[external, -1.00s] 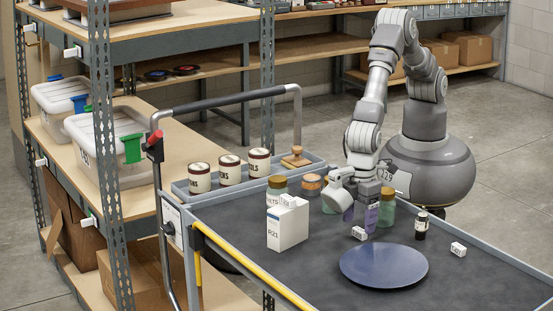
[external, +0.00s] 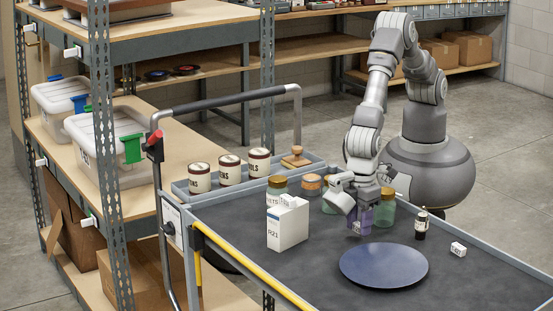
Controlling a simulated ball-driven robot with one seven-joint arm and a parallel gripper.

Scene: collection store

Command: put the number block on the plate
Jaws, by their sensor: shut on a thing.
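My gripper (external: 361,225) is low over the trolley top, its purple-grey fingers shut on a small white number block. The fingers hide nearly all of that block, and its number cannot be read. I cannot tell whether it still touches the surface. The dark blue round plate (external: 384,267) lies flat and empty on the trolley, in front of and to the right of my gripper. A second small white block with dark print (external: 458,249) lies to the right of the plate. Another small white block (external: 289,201) sits on top of a white box (external: 288,226).
A small dark bottle (external: 421,225) stands behind the plate, right of my gripper. Jars (external: 383,215) stand close behind my gripper. A tray (external: 213,186) with labelled tins is at the back left. The mat between gripper and plate is clear.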

